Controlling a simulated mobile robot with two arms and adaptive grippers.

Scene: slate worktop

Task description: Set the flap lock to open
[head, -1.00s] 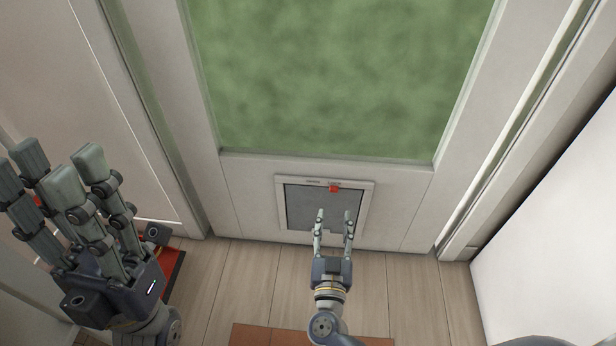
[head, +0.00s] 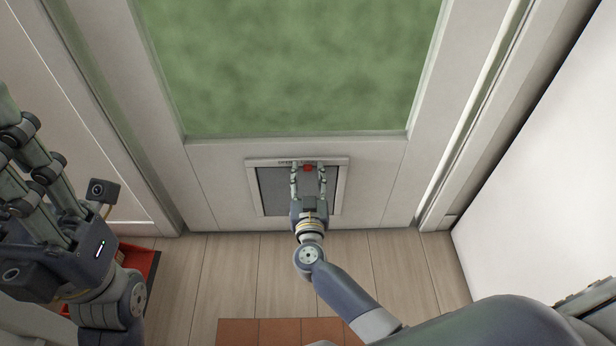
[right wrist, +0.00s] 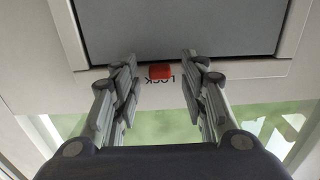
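The pet flap (head: 272,190), a grey panel in a pale frame (head: 341,190), sits low in the door. The red lock knob (head: 308,168) is at the frame's top edge. In the right wrist view the picture is turned over, and the red knob (right wrist: 160,72) sits beside the word LOCK. My right gripper (head: 308,170) is open at the knob, one finger on each side. The right wrist view shows gaps between the knob and both fingers (right wrist: 158,70). My left gripper (head: 20,135) is raised at the left, fingers apart, away from the flap and partly cut off.
The door's green window (head: 285,65) is above the flap. A red-edged tray (head: 150,265) lies on the floor behind my left gripper. A terracotta mat (head: 270,331) lies in front of the door. Wooden floor (head: 240,275) between is clear. A white panel (head: 560,190) stands at right.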

